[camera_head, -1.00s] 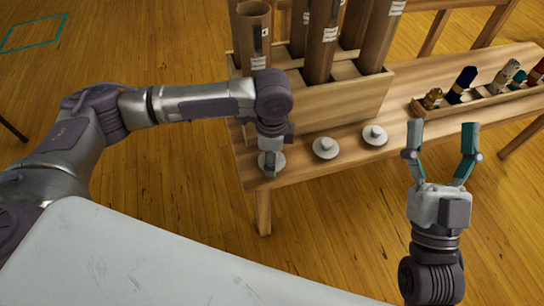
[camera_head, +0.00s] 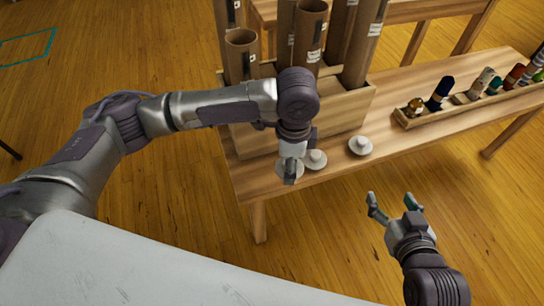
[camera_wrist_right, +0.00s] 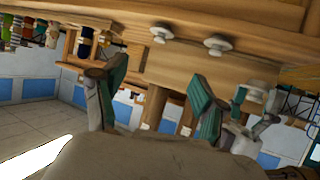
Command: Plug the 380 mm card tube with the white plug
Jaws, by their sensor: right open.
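Several brown card tubes with white labels stand upright in a wooden rack; a short open-topped one (camera_head: 241,58) is at the front left. The labels are too small to read, so I cannot tell which is 380 mm. My left gripper (camera_head: 290,176) is shut on a whitish plug (camera_head: 282,167), just off the bench front; the plug also shows apart from the bench in the right wrist view (camera_wrist_right: 254,93). Two similar plugs (camera_head: 316,160) (camera_head: 360,146) sit on the bench. My right gripper (camera_head: 393,203) is open and empty, in front of the bench.
The wooden rack (camera_head: 345,115) stands on the bench (camera_head: 400,150). A low tray (camera_head: 412,122) with several small coloured items lies at the bench's right. Another wooden bench (camera_head: 415,18) stands behind. Floor in front of the bench is clear.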

